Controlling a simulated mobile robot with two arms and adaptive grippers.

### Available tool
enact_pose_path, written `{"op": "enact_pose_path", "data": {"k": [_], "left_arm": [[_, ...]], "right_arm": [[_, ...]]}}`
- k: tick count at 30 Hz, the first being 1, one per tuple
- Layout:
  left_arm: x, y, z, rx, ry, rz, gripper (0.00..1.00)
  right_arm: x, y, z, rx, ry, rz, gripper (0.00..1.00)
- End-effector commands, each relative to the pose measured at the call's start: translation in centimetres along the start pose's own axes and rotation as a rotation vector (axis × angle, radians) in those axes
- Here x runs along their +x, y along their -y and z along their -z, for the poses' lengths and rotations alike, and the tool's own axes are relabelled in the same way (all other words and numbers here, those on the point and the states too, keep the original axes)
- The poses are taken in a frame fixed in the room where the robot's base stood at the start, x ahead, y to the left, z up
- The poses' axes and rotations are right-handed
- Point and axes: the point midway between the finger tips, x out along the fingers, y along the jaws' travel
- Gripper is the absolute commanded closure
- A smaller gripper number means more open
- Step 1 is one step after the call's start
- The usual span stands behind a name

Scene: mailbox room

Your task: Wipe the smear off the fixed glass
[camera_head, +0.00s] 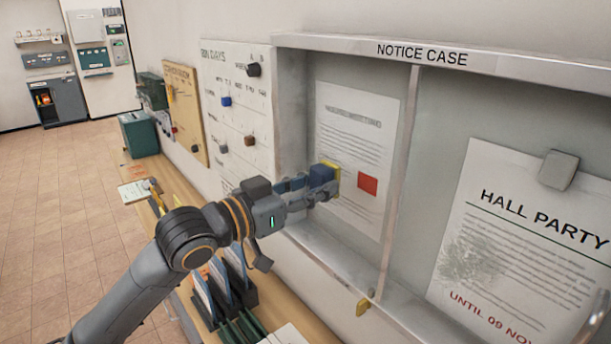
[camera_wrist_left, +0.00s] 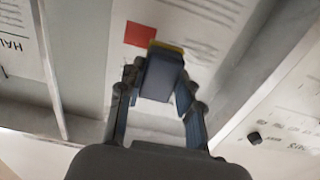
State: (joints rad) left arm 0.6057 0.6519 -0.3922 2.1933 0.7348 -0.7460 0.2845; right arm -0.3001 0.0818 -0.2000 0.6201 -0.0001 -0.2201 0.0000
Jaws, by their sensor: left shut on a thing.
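The notice case (camera_head: 520,68) is on the wall, with a vertical divider between its left and right parts. A grey speckled smear (camera_head: 468,264) shows over the lower left of the "HALL PARTY" poster (camera_head: 530,215), in the right part. My left gripper (camera_head: 316,188) is shut on a blue block with a yellow face (camera_head: 324,175). The block is in front of the left notice, beside its red square (camera_head: 367,184). The wrist view shows the block (camera_wrist_left: 160,78) between both fingers; whether its yellow face touches anything is unclear.
A grey block (camera_head: 558,170) sits at the poster's top. A small brass piece (camera_head: 363,306) is on the case's lower frame. Below are a wooden shelf (camera_head: 180,182) and a dark file rack (camera_head: 228,292). A board with colored magnets (camera_head: 238,120) hangs left of the case.

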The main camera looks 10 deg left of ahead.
Motion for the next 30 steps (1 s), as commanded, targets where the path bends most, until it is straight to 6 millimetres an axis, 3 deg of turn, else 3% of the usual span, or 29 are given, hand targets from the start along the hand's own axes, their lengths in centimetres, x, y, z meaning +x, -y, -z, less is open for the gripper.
{"op": "enact_pose_path", "data": {"k": [16,30], "left_arm": [[0.0,-3.5,0.1,-0.001,0.0,-0.001,0.9],[0.1,-3.6,1.8,0.0,0.0,0.002,0.9]], "right_arm": [[-1.7,0.0,0.2,0.0,0.0,0.0,0.69],[-3.7,0.2,0.4,0.002,-0.001,0.003,0.69]]}}
